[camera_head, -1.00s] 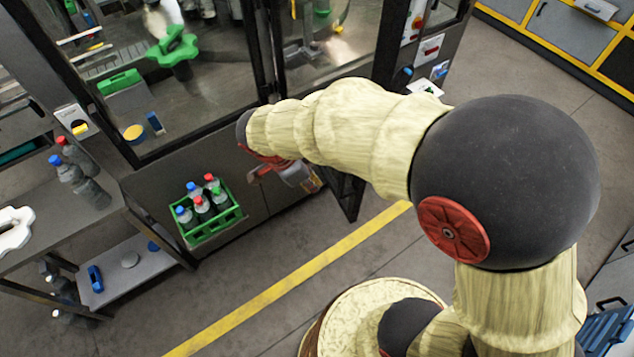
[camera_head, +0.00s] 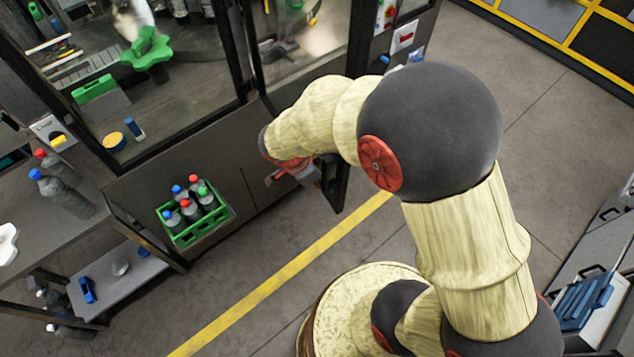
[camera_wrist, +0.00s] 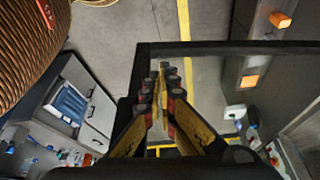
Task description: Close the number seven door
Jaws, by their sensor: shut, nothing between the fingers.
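A dark-framed door (camera_head: 336,187) stands swung out from the machine's lower front in the head view, seen nearly edge-on. No number is readable on it. In the wrist view, a dark frame (camera_wrist: 225,47), which looks like this door, spans the upper middle and right. My gripper (camera_wrist: 162,76) is shut and empty, its fingers pointing up the picture across the frame's opening. I cannot tell whether they touch it. In the head view my gripper (camera_head: 290,171) is beside the door's left side, partly hidden by my wrist.
A green crate (camera_head: 202,232) of bottles is at the machine's lower front, left of my gripper. A shelf unit (camera_head: 122,287) stands further left. A blue-topped case (camera_head: 585,300) is at the right. Open floor (camera_head: 330,245) with a yellow line (camera_head: 285,272) lies before the machine.

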